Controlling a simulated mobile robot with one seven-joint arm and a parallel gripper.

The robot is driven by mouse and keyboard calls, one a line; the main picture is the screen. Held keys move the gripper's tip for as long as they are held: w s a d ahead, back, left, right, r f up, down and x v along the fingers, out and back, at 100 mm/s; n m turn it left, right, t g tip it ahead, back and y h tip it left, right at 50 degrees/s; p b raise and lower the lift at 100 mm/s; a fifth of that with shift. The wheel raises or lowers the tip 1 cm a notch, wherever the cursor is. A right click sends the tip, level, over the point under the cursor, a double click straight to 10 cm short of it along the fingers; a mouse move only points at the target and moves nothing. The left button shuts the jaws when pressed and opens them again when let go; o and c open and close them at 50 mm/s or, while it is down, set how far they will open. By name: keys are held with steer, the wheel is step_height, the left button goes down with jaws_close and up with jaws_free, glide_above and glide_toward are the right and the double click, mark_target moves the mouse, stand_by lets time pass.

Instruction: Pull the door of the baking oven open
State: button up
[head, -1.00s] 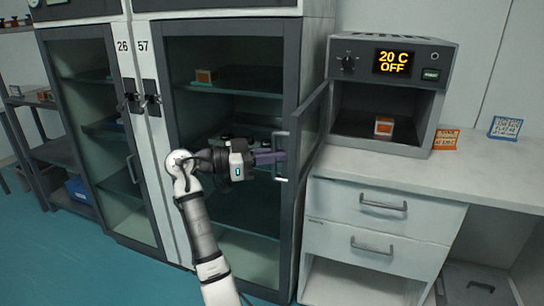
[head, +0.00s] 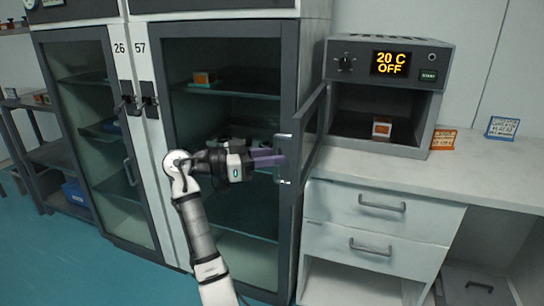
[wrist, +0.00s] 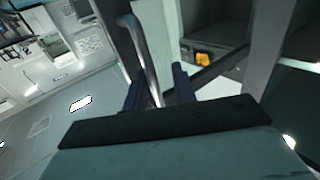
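The baking oven (head: 345,62) is a grey box on the white bench, its display reading "20 C OFF". Its door (head: 313,130) stands wide open, swung out to the left from the oven's left side. The door's handle (head: 283,160) is a pale metal bar; it also shows in the wrist view (wrist: 143,58). My gripper (head: 268,158) is at the handle, left of the door. In the wrist view my gripper's fingers (wrist: 159,90) are apart, with the bar between them, nearer the left finger. A gap shows between bar and right finger.
An orange-and-white block (head: 381,129) sits inside the oven. Glass-fronted cabinets (head: 290,75) stand behind and left of my arm. Drawers (head: 380,212) are under the bench (head: 455,175). Two small signs (head: 443,140) (head: 502,128) stand right of the oven.

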steer(key=b+v, duration=0.1)
steer(key=v, duration=1.2)
steer(key=shift+a+b, duration=0.3)
steer(key=shift+a, duration=0.05)
steer(key=shift+s+r, duration=0.1)
